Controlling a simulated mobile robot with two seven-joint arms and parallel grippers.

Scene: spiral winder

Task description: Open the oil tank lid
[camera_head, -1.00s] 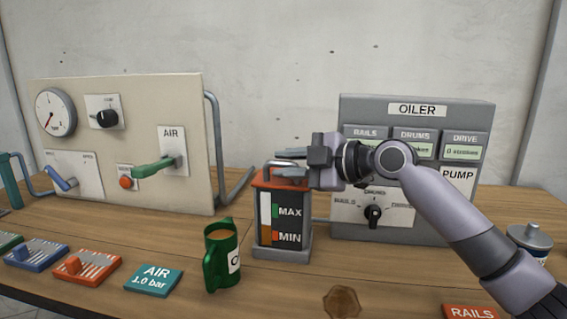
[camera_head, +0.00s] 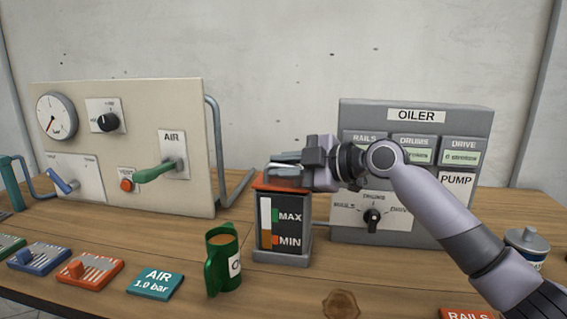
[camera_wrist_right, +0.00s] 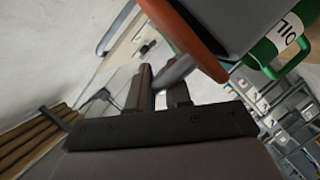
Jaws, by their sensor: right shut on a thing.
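The oil tank (camera_head: 284,226) is a small dark box with a gauge marked MAX and MIN, standing in the middle of the table. Its orange-red lid (camera_head: 262,186) sits on top and looks closed. My right gripper (camera_head: 283,168) is at the top of the tank, coming from the right, with its fingers pointing left. It is shut on the grey lid handle (camera_wrist_right: 176,72), which shows between the fingers in the right wrist view; the lid's orange edge (camera_wrist_right: 182,38) is close by. The fingers hide most of the handle in the head view. My left gripper is not in view.
A green oil mug (camera_head: 222,262) stands just left of the tank. The grey OILER panel (camera_head: 416,116) is behind my right arm, and a beige AIR panel (camera_head: 140,110) with a green lever stands at the left. A grey can (camera_head: 527,243) is at the right.

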